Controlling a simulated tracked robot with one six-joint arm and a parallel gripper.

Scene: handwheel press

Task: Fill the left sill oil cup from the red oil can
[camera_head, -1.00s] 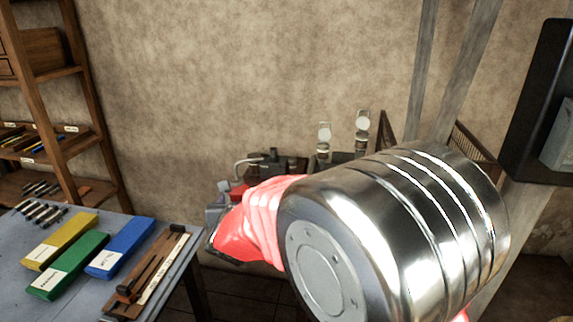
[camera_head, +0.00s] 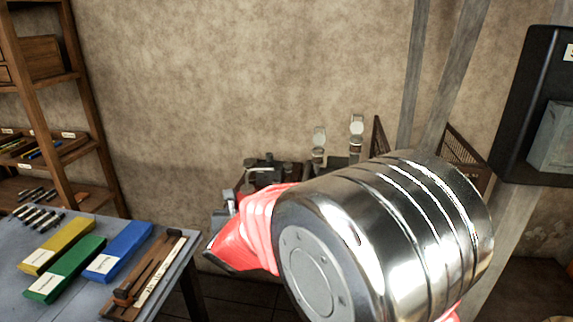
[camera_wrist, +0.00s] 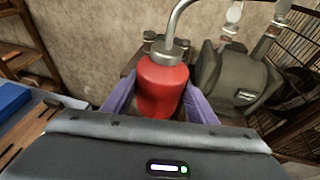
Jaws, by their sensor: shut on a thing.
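The red oil can (camera_wrist: 163,88) stands roughly upright in the wrist view, with a grey collar and a bent metal spout running up past the top edge. My gripper (camera_wrist: 160,103) is shut on the can's body, one purple finger on each side. In the head view my own arm hides most of the gripper and can. Two upright fittings with round pale heads, the left one (camera_head: 319,138) and the right one (camera_head: 356,128), stand beyond my arm. I cannot tell whether either is the left sill oil cup. The spout tip is out of the wrist view.
A grey-green motor-like housing (camera_wrist: 235,80) stands right of the can, with a wire mesh guard (camera_wrist: 295,55) beyond. A table (camera_head: 185,265) with yellow, green and blue boxes is at left, before a wooden shelf (camera_head: 75,130). A dark panel (camera_head: 510,120) is at right.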

